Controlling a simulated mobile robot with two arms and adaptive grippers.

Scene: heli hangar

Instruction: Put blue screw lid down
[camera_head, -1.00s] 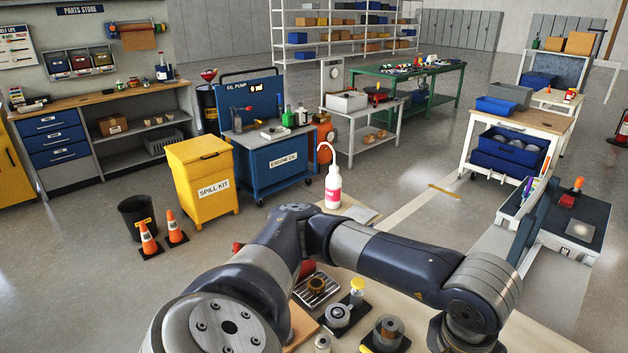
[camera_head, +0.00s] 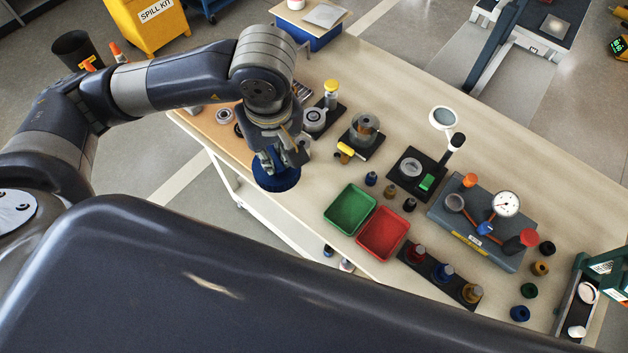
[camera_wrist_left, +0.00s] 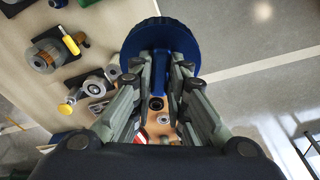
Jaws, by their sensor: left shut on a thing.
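The blue screw lid (camera_head: 277,182) is a wide round disc below my left gripper (camera_head: 273,160), at the left part of the workbench near its front edge. In the left wrist view the lid (camera_wrist_left: 160,35) has a ridged rim and a raised blue bar. My left gripper (camera_wrist_left: 160,80) is shut on that bar, with one grey-green finger on each side. The head view does not clearly show whether the lid touches the bench or hangs above it. My right gripper is not in view.
The workbench (camera_head: 335,85) holds a green tray (camera_head: 349,210), a red tray (camera_head: 383,234), a clear-walled part on a black base (camera_head: 365,128), and a gauge fixture (camera_head: 485,238). Several small caps lie right of the trays. Bare bench top shows along the back.

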